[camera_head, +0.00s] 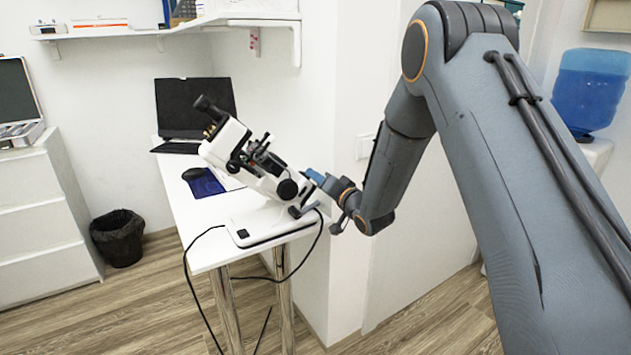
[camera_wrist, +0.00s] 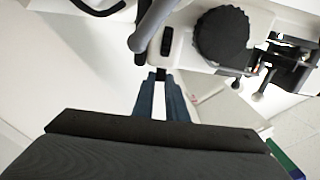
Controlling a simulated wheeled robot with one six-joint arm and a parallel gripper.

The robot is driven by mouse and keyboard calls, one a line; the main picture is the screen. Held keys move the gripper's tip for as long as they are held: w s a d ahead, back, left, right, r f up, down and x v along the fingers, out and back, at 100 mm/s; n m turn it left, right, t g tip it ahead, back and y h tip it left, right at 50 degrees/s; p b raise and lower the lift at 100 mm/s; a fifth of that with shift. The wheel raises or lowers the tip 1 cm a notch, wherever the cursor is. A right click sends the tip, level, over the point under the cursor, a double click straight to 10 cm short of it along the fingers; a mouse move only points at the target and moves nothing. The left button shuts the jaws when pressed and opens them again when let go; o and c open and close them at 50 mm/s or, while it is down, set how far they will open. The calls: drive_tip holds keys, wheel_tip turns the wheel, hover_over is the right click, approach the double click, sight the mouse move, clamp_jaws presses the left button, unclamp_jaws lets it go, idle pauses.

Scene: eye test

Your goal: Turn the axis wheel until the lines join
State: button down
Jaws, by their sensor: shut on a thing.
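The white eye-test instrument (camera_head: 252,165) stands tilted on its base at the near end of the table. A round black ribbed knob (camera_head: 288,190) sits on its side; it also shows large in the wrist view (camera_wrist: 222,36), up and right of my fingertips and apart from them. My gripper (camera_head: 311,178) reaches the instrument from the right. In the wrist view its blue-grey fingers (camera_wrist: 160,77) close at a small dark part (camera_wrist: 160,71) of the instrument. I cannot tell whether this part is the axis wheel. The lines are not visible.
The instrument stands on a narrow white table (camera_head: 210,250) beside a white wall. A black laptop (camera_head: 195,108), a mouse (camera_head: 192,174) and a blue pad (camera_head: 206,184) lie behind it. A black cable (camera_head: 186,262) hangs off the table. A bin (camera_head: 119,240) stands left on the floor.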

drive_tip(key=shift+w+a+r+b, duration=0.1)
drive_tip(key=shift+w+r+b, duration=0.25)
drive_tip(key=shift+w, duration=0.45)
drive_tip(key=shift+w+a+r+b, duration=0.1)
drive_tip(key=shift+w+r+b, duration=0.1)
drive_tip(key=shift+w+r, duration=0.45)
drive_tip(key=shift+w+a+r+b, duration=0.1)
drive_tip(key=shift+w+r+b, duration=0.15)
drive_tip(key=shift+w, duration=0.75)
drive_tip(key=c, duration=2)
unclamp_jaws()
drive_tip(key=shift+c, duration=0.2)
drive_tip(key=shift+a+f, duration=0.1)
drive_tip(key=shift+f, duration=0.15)
drive_tip(key=shift+s+a+f, duration=0.1)
drive_tip(key=shift+s+a, duration=0.05)
drive_tip(key=v, duration=0.7)
drive_tip(key=shift+s+d+b, duration=0.25)
drive_tip(key=shift+s+b, duration=0.05)
drive_tip(key=shift+b, duration=0.05)
